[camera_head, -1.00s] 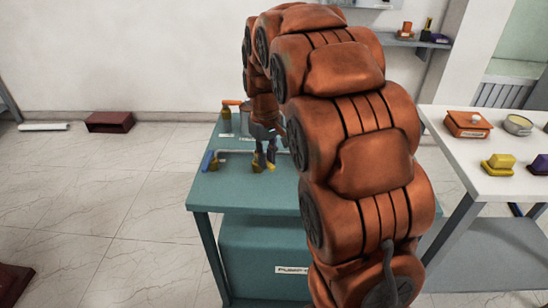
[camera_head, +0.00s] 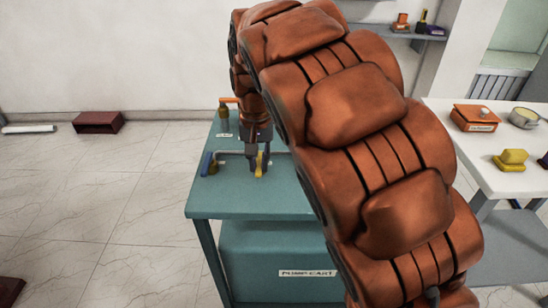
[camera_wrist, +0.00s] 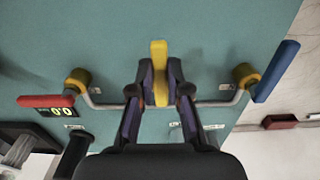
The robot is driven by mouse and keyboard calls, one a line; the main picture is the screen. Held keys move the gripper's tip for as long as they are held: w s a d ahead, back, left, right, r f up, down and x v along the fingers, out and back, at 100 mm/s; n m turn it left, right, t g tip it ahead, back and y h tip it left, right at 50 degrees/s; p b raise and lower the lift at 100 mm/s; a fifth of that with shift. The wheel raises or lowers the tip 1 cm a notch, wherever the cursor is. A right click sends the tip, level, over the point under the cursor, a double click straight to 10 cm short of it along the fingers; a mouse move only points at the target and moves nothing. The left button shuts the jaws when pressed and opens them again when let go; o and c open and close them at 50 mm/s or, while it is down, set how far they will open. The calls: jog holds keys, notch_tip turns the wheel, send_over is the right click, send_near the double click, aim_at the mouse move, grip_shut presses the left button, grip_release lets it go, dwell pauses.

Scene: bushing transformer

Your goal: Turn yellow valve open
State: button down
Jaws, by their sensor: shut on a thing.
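The yellow valve handle (camera_wrist: 159,55) stands between my gripper's fingers in the wrist view, its end showing past the fingertips. My gripper (camera_wrist: 160,80) is shut on it, with one dark finger against each side. In the head view the yellow handle (camera_head: 260,164) shows at the fingertips of my gripper (camera_head: 257,160), low over the teal pump cart (camera_head: 250,204). The handle lies across the grey pipe (camera_wrist: 112,106). The valve body under the handle is hidden by my gripper.
A blue handle (camera_wrist: 276,71) and a red-orange handle (camera_wrist: 45,101) sit on brass fittings at either end of the pipe. A small display (camera_wrist: 60,112) is near the red one. A white table (camera_head: 480,165) with several items stands to the right.

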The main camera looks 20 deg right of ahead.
aim_at(258, 165)
jog(key=shift+a, duration=0.1)
dwell(0.4)
jog(key=c, duration=1.1)
grip_release()
jog(key=shift+r, duration=6)
jog(key=s+d+f+n+p, duration=0.1)
jog(key=s+d+f+p, duration=0.1)
jog(key=s, duration=0.8)
jog(key=s+d+f+n+g+p, duration=0.1)
jog(key=s+d+f+p, duration=0.1)
jog(key=s, duration=0.9)
jog(key=s+d+f+n+p, duration=0.1)
jog(key=s+p, duration=0.4)
jog(key=s, duration=0.5)
jog(key=shift+s+d+f+g, duration=0.1)
jog(key=shift+d+f+g, duration=0.2)
jog(key=shift+d, duration=0.35)
jog(key=shift+s+d+f+g, duration=0.1)
jog(key=shift+d+f, duration=0.25)
jog(key=shift+d, duration=0.3)
